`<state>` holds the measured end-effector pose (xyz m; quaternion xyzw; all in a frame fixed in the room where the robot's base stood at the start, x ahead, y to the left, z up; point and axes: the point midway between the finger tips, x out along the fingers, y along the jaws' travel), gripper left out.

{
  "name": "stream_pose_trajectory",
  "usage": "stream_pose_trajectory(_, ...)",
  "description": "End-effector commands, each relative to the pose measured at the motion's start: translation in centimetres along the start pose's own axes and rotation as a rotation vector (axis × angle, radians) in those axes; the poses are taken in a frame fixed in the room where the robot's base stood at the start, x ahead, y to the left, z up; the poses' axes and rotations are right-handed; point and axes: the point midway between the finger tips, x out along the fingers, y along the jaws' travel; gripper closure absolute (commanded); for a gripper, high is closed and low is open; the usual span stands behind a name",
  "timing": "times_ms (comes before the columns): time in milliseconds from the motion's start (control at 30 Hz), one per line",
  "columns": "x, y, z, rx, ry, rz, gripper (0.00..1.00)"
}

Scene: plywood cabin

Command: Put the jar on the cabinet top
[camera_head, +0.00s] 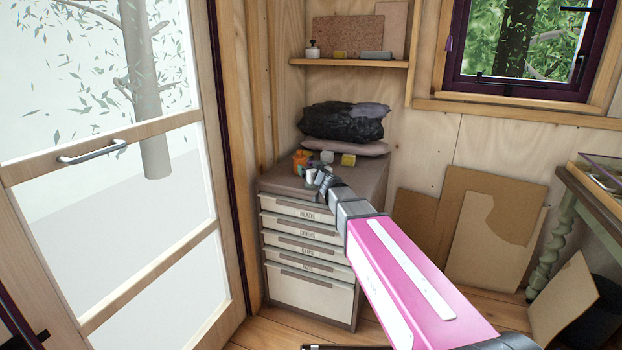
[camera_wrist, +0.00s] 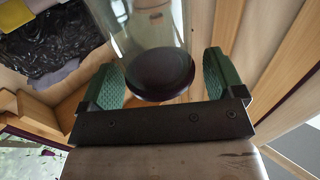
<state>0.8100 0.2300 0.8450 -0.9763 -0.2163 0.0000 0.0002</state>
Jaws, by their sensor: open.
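In the wrist view a clear glass jar (camera_wrist: 140,30) with a dark round end (camera_wrist: 160,72) sits between the green-padded fingers of my gripper (camera_wrist: 168,80). A gap shows beside the right finger; whether the left one touches is unclear. In the head view my gripper (camera_head: 318,181) is at the front part of the cabinet top (camera_head: 366,172), and a small pale shape at its tip (camera_head: 311,176) seems to be the jar. My gripper partly hides it. I cannot tell whether the jar rests on the top or is just above it.
An orange item (camera_head: 301,160), a grey item (camera_head: 327,157) and a yellow block (camera_head: 348,160) stand on the cabinet top, before a dark bag (camera_head: 342,122) on a cushion. A wall shelf (camera_head: 350,63) holds a small lidded jar (camera_head: 313,50). The glazed door (camera_head: 110,200) is at left.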

Motion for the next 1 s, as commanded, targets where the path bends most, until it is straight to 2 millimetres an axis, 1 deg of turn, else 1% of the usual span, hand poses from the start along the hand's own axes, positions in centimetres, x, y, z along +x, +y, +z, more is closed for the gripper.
stream_pose_trajectory(33, 0.7, 0.0, 0.0, 0.000, 0.000, 0.000, 0.12)
stream_pose_trajectory(67, 0.8, 0.0, 0.0, 0.000, 0.000, 0.000, 0.12)
stream_pose_trajectory(267, 0.7, 0.0, 0.0, 0.000, 0.000, 0.000, 0.12)
stream_pose_trajectory(300, 0.7, 0.0, 0.0, 0.000, 0.000, 0.000, 0.19)
stream_pose_trajectory(367, 0.7, 0.0, 0.0, 0.000, 0.000, 0.000, 0.38)
stream_pose_trajectory(400, 0.7, 0.0, 0.0, 0.000, 0.000, 0.000, 0.51)
stream_pose_trajectory(433, 0.7, 0.0, 0.0, 0.000, 0.000, 0.000, 0.61)
stream_pose_trajectory(467, 0.7, 0.0, 0.0, 0.000, 0.000, 0.000, 0.68)
stream_pose_trajectory(533, 0.7, 0.0, 0.0, 0.000, 0.000, -0.001, 0.68)
stream_pose_trajectory(567, 0.7, 0.0, 0.0, 0.000, 0.000, -0.001, 0.73)
stream_pose_trajectory(833, 0.7, -0.1, -0.2, -0.001, 0.000, -0.001, 0.73)
stream_pose_trajectory(1000, 0.7, -0.1, -1.2, -0.003, 0.001, -0.001, 0.73)
